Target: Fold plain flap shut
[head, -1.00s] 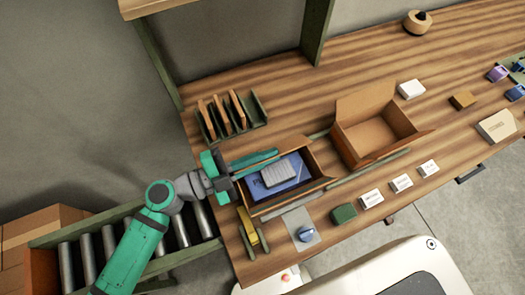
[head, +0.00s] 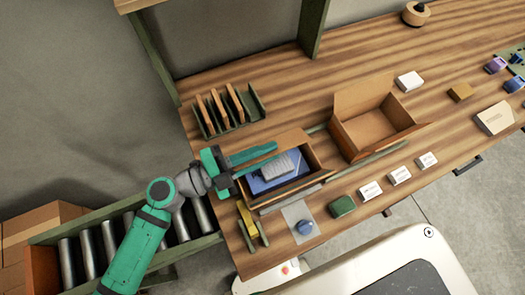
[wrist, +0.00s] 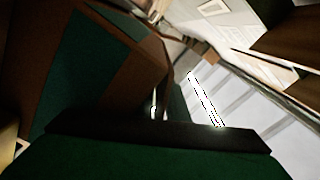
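An open cardboard box (head: 318,178) stands on the bench in the head view. A blue item (head: 262,184) and a grey block (head: 279,165) lie inside it. My gripper (head: 256,154) is at the box's left end, and a long green finger reaches over the box's far left part. Whether it touches a flap, and whether the fingers are apart, I cannot tell. The plain flap cannot be told from the other box edges here. The wrist view shows dark green gripper parts close up, with a brown panel beside them.
A second open box (head: 371,128) stands to the right with a raised back flap. A rack (head: 256,103) with upright brown boards is behind. A yellow item (head: 247,219), a blue knob (head: 304,227) and a green block (head: 342,206) lie in front. Rollers (head: 87,255) are at left.

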